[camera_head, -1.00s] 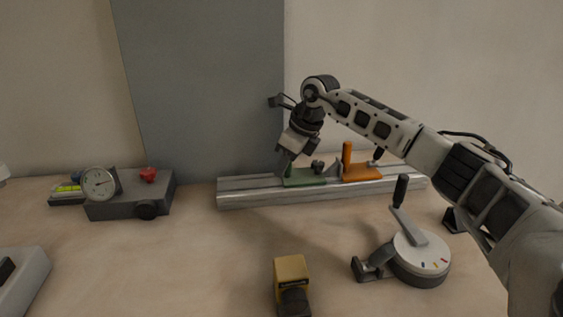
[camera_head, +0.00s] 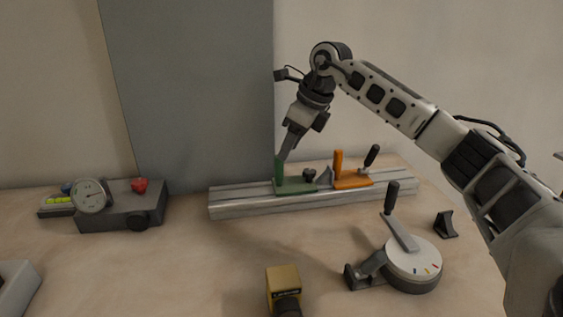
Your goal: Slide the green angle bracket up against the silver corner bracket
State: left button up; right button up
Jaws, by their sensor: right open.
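The green angle bracket (camera_head: 295,187) sits on the silver slotted rail (camera_head: 240,205), its upright plate at its left end and a dark knob at its right end. A grey triangular piece (camera_head: 326,177), apparently the silver corner bracket, stands to its right beside the orange bracket (camera_head: 352,181). A small gap seems to lie between the green bracket and it. My right gripper (camera_head: 284,157) is open and points down at the top of the green upright, partly covering it. Whether it touches the upright, I cannot tell. My left gripper is out of view.
A dark lever (camera_head: 372,157) stands by the orange bracket. A round dial with a crank (camera_head: 413,262) is at front right, a yellow block (camera_head: 283,280) at front centre. A grey gauge box (camera_head: 122,208) is at left.

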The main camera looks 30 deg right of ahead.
jog(key=v, duration=0.7)
jog(key=shift+r, duration=0.25)
